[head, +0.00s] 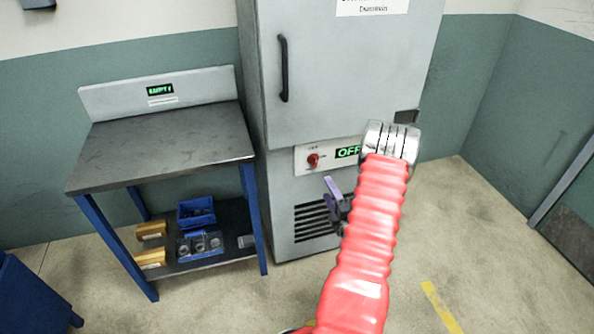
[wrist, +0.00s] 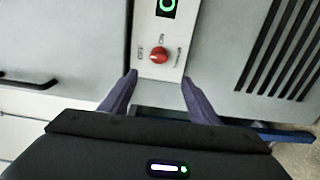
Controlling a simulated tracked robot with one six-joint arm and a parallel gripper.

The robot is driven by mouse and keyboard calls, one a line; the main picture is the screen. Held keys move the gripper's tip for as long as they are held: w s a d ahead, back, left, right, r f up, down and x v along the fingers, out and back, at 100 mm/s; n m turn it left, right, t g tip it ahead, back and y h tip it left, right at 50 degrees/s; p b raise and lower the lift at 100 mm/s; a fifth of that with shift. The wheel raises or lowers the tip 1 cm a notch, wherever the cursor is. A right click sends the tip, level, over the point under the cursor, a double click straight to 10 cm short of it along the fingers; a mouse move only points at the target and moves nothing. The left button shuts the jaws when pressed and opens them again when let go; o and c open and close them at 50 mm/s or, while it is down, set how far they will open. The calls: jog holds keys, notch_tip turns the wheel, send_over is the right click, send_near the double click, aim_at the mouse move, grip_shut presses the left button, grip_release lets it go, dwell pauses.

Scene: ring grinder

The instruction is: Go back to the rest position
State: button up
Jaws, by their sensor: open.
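My arm, in a red ribbed sleeve, reaches up in front of the grey cabinet in the head view. My gripper (head: 332,186) shows partly behind the arm, low in front of the cabinet, below and to the right of the red knob (head: 313,160). In the wrist view my gripper (wrist: 158,79) has its two purple fingers spread apart with nothing between them. The red knob (wrist: 158,55) shows just beyond the fingertips, centred between them and not gripped.
The grey cabinet (head: 345,75) has a shut door with a black handle (head: 284,68) and a green "OFF" display (head: 348,152). A workbench (head: 160,145) stands left, with a blue bin (head: 197,213) on its lower shelf. The floor at right is clear.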

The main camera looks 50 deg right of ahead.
dwell(0.3)
jog(key=s+a+f+m+g+y, duration=0.1)
jog(key=s+f+m+g, duration=0.15)
jog(key=f, duration=0.35)
jog(key=s+f+m+g+y, duration=0.1)
jog(key=s+f+m+g, duration=0.1)
jog(key=f+m+g, duration=0.3)
jog(key=s+a+m+g+y, duration=0.2)
jog(key=s+a+m+g, duration=0.1)
jog(key=a, duration=0.1)
jog(key=s+a+r+m+y, duration=0.1)
jog(key=a+r+y, duration=0.4)
jog(key=a+r, duration=3.6)
jog(key=s+a, duration=0.1)
jog(key=a, duration=0.4)
jog(key=shift+r+t, duration=0.35)
